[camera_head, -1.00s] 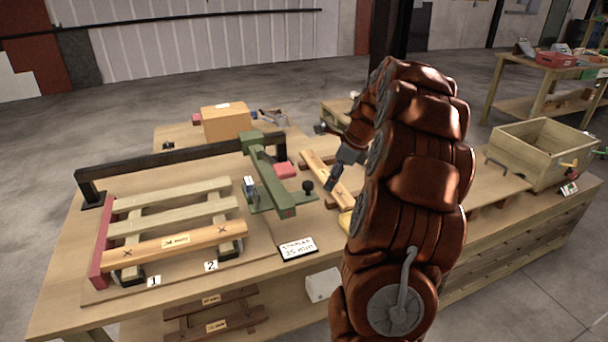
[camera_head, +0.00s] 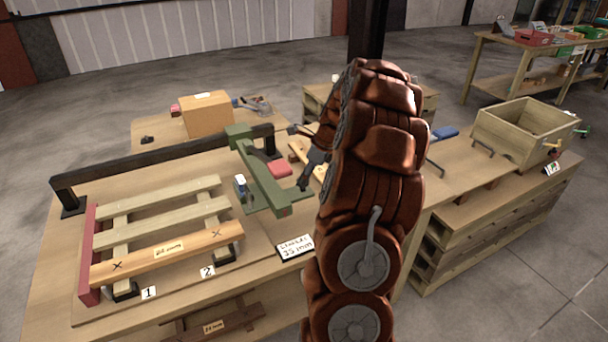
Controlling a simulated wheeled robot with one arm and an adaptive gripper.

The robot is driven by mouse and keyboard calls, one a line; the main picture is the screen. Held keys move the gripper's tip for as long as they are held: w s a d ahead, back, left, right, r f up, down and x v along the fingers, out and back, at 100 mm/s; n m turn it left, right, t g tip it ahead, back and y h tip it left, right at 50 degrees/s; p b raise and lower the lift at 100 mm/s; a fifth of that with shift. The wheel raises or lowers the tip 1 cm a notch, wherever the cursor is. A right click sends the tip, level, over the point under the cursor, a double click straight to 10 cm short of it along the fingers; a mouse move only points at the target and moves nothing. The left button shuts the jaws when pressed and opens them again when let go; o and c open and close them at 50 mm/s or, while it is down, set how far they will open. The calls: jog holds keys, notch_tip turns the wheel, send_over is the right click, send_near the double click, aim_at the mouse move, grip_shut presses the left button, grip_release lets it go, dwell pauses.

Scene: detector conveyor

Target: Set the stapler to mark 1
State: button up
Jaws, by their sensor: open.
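The stapler (camera_head: 262,181) is a long green bar-shaped tool standing on the table at the right end of the slatted wooden frame, by a "stapler 35 mm" card (camera_head: 295,247). Label 1 (camera_head: 149,292) lies in front of the frame's left end; label 2 (camera_head: 207,272) lies to its right. The orange front slat (camera_head: 190,242) has an X above each label. My gripper (camera_head: 303,184) is open at the stapler's near right end, where it overlaps the black knob. The fingers are small and partly dark, so contact cannot be told.
A black rail (camera_head: 165,160) runs behind the frame, and a red stop (camera_head: 88,250) closes its left end. A cardboard box (camera_head: 207,114) stands behind. A wooden crate (camera_head: 525,128) stands at the right. My arm hides the table's middle right.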

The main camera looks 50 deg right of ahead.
jog(key=shift+w+a+f, duration=0.15)
jog(key=shift+w+f, duration=0.1)
jog(key=shift+f, duration=0.4)
grip_shut()
